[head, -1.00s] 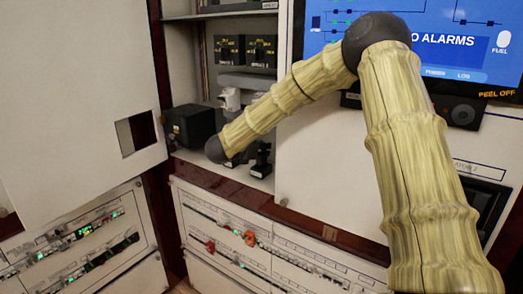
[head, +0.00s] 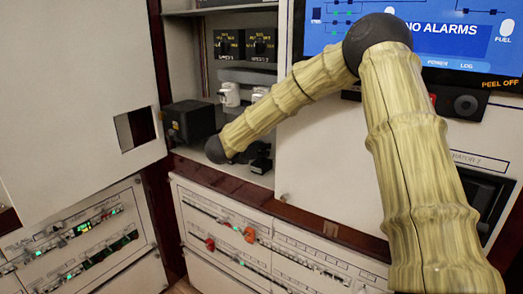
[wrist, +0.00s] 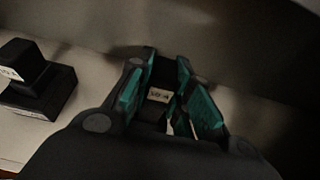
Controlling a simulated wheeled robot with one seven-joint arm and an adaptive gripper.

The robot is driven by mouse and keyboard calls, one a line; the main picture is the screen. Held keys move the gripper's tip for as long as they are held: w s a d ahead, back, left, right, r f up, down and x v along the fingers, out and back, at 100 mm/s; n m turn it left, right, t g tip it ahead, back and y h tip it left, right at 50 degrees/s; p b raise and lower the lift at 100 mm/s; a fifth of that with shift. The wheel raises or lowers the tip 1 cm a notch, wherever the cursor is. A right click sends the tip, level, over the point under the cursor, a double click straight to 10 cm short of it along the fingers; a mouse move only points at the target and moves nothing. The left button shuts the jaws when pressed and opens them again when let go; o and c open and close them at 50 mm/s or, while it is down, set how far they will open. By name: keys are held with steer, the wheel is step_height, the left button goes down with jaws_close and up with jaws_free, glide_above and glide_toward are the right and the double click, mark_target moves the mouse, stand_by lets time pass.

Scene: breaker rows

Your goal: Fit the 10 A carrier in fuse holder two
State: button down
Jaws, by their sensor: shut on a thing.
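In the wrist view my gripper (wrist: 160,97) is shut on a small black carrier (wrist: 159,95). Teal-padded fingers lie on both sides of it. Its pale label faces the camera, too blurred to read surely. A second black carrier (wrist: 38,80) stands to the left on the pale shelf, apart from my fingers, with its label partly cut off. In the head view two white fuse holders, the left one (head: 229,95) and the right one (head: 259,94), sit on the cabinet's back. My gripper is mostly hidden behind my arm there, low in the open bay among dark shapes.
A black box (head: 191,122) stands on the shelf left of my arm. Two black switches (head: 245,44) are above the holders. A white door (head: 75,110) stands at the left, and a white panel (head: 325,150) with a screen (head: 450,35) bounds the bay at right.

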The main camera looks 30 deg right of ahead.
steer(key=shift+f+b, duration=1.05)
steer(key=c, duration=1.2)
jaws_free()
step_height(320, 180, up, 5)
steer(key=p, duration=0.5)
steer(key=shift+f, duration=0.15)
steer(key=shift+p, duration=0.75)
steer(key=shift+f+p, duration=0.15)
steer(key=shift+p, duration=0.65)
